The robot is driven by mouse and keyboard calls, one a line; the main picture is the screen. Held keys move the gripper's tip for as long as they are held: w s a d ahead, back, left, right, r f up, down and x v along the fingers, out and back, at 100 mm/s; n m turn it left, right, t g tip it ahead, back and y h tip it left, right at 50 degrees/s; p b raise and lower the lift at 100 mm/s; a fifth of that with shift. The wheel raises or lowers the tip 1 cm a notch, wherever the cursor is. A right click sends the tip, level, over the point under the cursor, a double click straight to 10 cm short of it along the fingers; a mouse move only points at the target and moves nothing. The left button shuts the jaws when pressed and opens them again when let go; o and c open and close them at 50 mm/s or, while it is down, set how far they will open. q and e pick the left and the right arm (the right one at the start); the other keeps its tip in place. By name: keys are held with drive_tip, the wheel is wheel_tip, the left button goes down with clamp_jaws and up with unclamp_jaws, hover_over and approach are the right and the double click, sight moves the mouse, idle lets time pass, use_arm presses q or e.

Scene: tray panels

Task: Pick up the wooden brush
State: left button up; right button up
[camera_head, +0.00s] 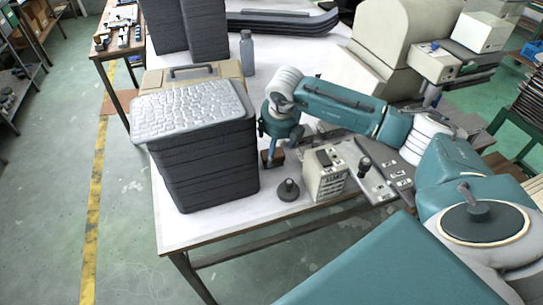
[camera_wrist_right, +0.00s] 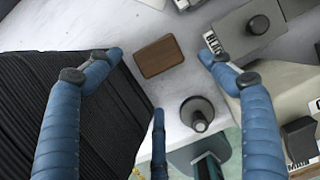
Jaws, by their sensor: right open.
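The wooden brush shows as a small brown block (camera_wrist_right: 159,57) lying on the white table top in the right wrist view. In the head view a brown piece of it (camera_head: 272,158) shows just below my right gripper (camera_head: 280,130), beside the stack of dark trays. My right gripper is open, with its blue fingers spread around the brush in the wrist view (camera_wrist_right: 161,60). The fingers appear apart from it, and the gripper is empty. How high the fingertips are above the table is hard to tell. My left gripper is not in view.
A tall stack of dark trays (camera_head: 205,165) with a grey studded top panel stands close left of the gripper. A dark round knob-like piece (camera_head: 289,190) and a beige box with switches (camera_head: 325,174) stand to the right. A grey bottle (camera_head: 247,55) stands behind.

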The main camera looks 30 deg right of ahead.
drive_tip(key=shift+x, duration=0.8)
drive_tip(key=p+x, duration=0.2)
drive_tip(key=x, duration=0.2)
drive_tip(key=shift+w+d+f, duration=0.1)
drive_tip(key=shift+w+d, duration=0.05)
drive_tip(key=shift+w, duration=0.15)
drive_tip(key=shift+w+f, duration=0.1)
drive_tip(key=shift+f, duration=0.3)
drive_tip(key=shift+c, duration=0.2)
drive_tip(key=c, duration=1.4)
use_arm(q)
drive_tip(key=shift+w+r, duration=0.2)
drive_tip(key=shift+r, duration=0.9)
